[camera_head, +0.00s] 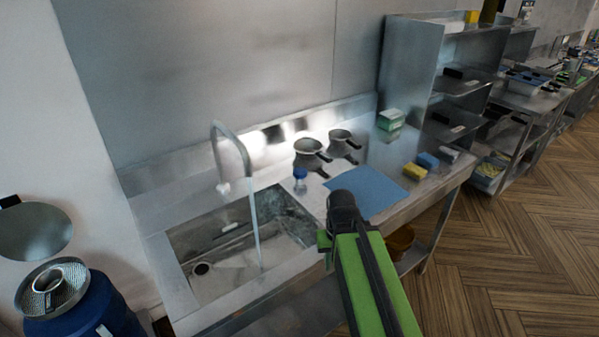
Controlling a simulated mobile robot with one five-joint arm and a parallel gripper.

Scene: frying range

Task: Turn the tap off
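The tap (240,146) is a tall curved metal spout behind the sink basin (222,240). A thin stream of water (254,225) falls from it into the basin, so it is running. A pale knob-like part (223,187) shows at the lower left of the spout; I cannot tell for sure that it is the handle. My green arm reaches in from the bottom, and its dark end (343,208) is over the counter's front edge, right of the sink and apart from the tap. My gripper's fingers cannot be made out.
A small blue-capped bottle (300,181) stands right of the sink. Two metal pans (311,150) (341,139) are behind it. A blue mat (366,192), sponges (414,172) and a green-white box (390,119) lie further right. A blue bin (95,308) stands at left.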

